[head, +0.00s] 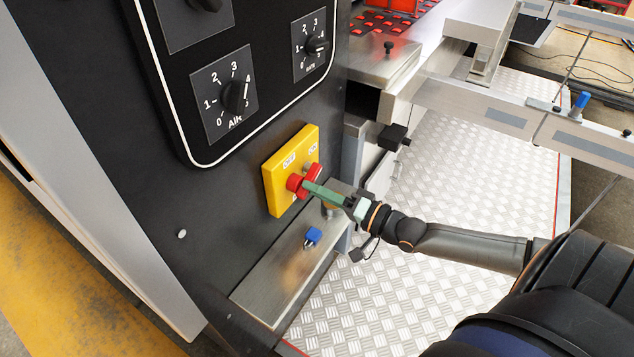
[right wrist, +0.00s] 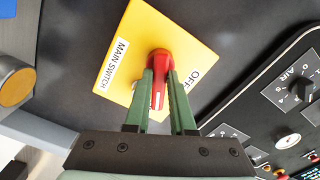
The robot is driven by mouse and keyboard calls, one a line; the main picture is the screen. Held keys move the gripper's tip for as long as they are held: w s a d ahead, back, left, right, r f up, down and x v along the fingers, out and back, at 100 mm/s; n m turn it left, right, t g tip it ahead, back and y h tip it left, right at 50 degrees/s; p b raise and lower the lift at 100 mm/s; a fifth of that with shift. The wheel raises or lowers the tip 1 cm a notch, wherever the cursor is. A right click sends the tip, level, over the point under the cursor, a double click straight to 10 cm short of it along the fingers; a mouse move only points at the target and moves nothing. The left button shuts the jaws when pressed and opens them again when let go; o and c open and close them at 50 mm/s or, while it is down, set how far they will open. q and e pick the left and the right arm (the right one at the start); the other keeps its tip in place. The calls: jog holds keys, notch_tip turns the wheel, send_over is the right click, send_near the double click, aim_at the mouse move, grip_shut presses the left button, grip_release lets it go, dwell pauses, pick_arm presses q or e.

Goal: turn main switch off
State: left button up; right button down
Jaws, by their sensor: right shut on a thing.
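The main switch is a red knob (head: 294,184) on a yellow plate (head: 277,190) on the black panel. The plate carries "OFF" and "ON" labels in the head view. In the right wrist view the red knob (right wrist: 159,62) stands in the middle of the yellow plate (right wrist: 130,45), with "MAIN SWITCH" to its left and "OFF" to its right. My right gripper (head: 312,188) has green fingers, shut on the knob from both sides. The fingers (right wrist: 160,85) hide part of the plate, and the "ON" label cannot be seen there. My left gripper is not in view.
Black rotary dials (head: 235,96) sit on the panel above the switch. A metal ledge (head: 275,275) with a small blue-topped part (head: 313,235) lies below the plate. Metal rails (head: 520,110) run at the right, over a patterned metal floor (head: 385,290).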

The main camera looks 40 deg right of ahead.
pick_arm(q)
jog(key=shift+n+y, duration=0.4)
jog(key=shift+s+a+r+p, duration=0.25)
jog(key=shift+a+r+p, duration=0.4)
jog(key=shift+p, duration=0.45)
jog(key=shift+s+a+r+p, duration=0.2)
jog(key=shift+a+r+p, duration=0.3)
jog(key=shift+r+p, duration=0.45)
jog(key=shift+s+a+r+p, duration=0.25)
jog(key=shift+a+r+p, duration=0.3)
jog(key=shift+p, duration=0.7)
pick_arm(e)
jog(key=shift+s+a+r+n, duration=0.1)
jog(key=shift+n, duration=3)
jog(key=shift+a+r+n, duration=0.1)
jog(key=shift+n, duration=3)
jog(key=c, duration=0.8)
grip_release()
jog(key=shift+o, duration=0.2)
pick_arm(q)
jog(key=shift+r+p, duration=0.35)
jog(key=shift+p, duration=0.05)
pick_arm(e)
jog(key=v, duration=1.2)
jog(key=shift+s, duration=0.25)
